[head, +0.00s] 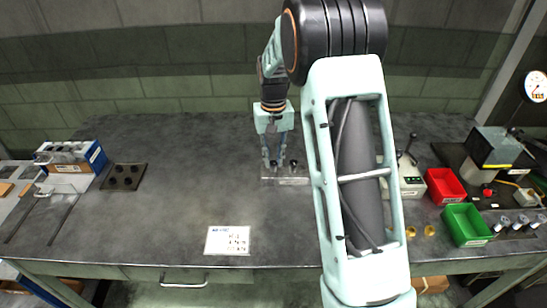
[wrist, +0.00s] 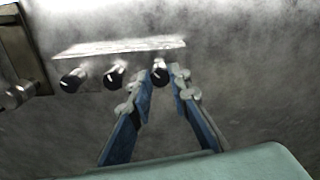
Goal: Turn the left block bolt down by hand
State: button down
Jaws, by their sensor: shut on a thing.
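A light metal block (head: 292,181) stands on the bench near the middle in the head view, partly covered by my arm. In the wrist view the block (wrist: 120,47) is a bright bar with three dark-headed bolts in a row. My gripper (head: 273,162) reaches down to the bolt at the block's left end. In the wrist view my gripper (wrist: 160,85) has its blue fingers on either side of the rightmost bolt (wrist: 160,76), shut on its head. The middle bolt (wrist: 115,76) and the leftmost bolt (wrist: 73,81) are free of the fingers.
A dark plate with holes (head: 124,177) and a blue-white box (head: 76,157) lie at the left. A red bin (head: 445,186) and a green bin (head: 467,225) stand at the right. A printed sheet (head: 228,240) lies near the front edge.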

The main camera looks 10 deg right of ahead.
aim_at(273, 163)
jog(key=shift+w+r+m, duration=0.15)
jog(key=shift+r+m, duration=0.05)
jog(key=shift+m, duration=0.8)
jog(key=c, duration=1.8)
grip_release()
jog(key=shift+f, duration=0.1)
notch_tip(273, 163, up, 12)
